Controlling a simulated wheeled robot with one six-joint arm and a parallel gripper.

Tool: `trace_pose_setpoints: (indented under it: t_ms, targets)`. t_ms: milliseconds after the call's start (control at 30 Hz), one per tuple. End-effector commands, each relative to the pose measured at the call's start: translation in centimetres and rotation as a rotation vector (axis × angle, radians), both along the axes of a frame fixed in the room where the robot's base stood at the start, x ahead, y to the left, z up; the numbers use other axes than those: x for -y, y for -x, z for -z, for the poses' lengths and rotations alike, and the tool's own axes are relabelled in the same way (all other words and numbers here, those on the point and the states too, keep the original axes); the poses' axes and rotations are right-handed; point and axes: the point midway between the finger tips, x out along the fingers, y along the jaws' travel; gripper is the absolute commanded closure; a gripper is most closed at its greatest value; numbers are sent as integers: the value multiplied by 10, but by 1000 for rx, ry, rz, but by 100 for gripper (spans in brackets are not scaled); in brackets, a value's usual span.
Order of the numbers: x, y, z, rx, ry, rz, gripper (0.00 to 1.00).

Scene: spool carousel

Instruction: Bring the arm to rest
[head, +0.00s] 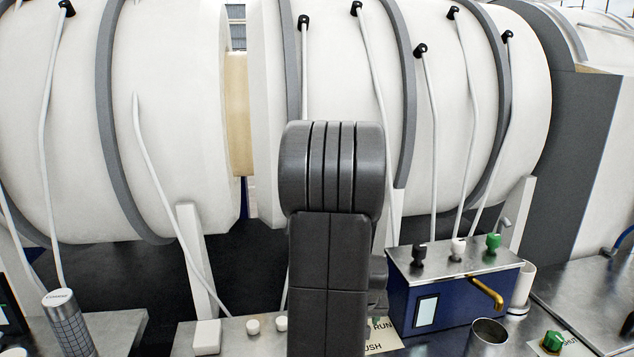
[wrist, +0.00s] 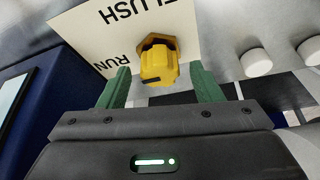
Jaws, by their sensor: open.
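My dark grey arm (head: 331,220) stands upright in the middle of the head view and hides what lies behind it. My gripper's fingertips do not show in the head view. In the wrist view my gripper (wrist: 162,88) has two green fingers set wide apart with nothing between their pads. A yellow knob (wrist: 157,65) on a hexagonal base lies just beyond the gap between the fingers. It sits on a white label plate (wrist: 95,35) reading FLUSH and RUN. Whether the fingers touch the knob I cannot tell; they look apart from it.
A blue box (head: 455,290) with three small valves and a brass spout stands right of my arm. A metal cup (head: 489,334) sits before it. A grey cylinder (head: 68,322) stands at far left. White knobs (head: 267,325) and large white drums (head: 175,110) are nearby.

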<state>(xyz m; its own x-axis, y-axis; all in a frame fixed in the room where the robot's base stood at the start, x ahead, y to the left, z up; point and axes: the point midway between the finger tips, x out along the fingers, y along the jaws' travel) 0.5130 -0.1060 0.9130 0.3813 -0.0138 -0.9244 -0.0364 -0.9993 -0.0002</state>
Motion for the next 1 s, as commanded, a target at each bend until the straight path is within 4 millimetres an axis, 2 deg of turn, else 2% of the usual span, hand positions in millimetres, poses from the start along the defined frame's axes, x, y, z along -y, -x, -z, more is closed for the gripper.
trace_pose_setpoints:
  t_ms: [1000]
  targets:
    - [-3, -1, 2, 2, 1, 416, 41]
